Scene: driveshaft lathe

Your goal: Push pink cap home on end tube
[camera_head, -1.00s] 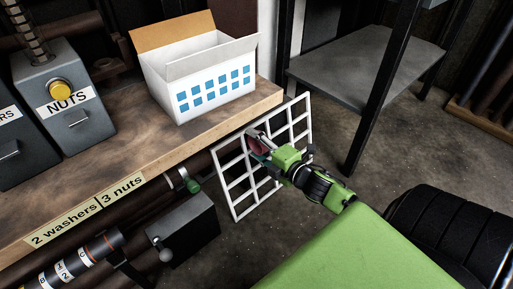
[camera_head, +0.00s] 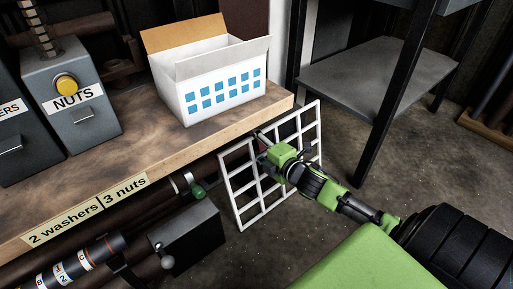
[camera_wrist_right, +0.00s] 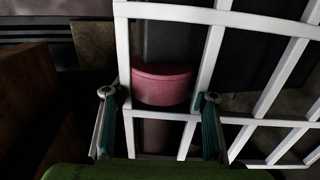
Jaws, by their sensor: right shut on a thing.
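The pink cap (camera_wrist_right: 162,86) shows in the right wrist view, framed by an opening of the white grid, between my two fingers. In the head view my right gripper (camera_head: 262,140) is at the grid, beside the bench edge, and mostly hides the cap. My left gripper is not in view.
The white grid (camera_head: 236,185) stands against the bench (camera_head: 140,140) front. A white box (camera_head: 222,98) with blue squares and a nuts bin (camera_head: 75,100) stand on the bench. A grey shelf (camera_head: 380,75) stands behind right. Floor is clear between.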

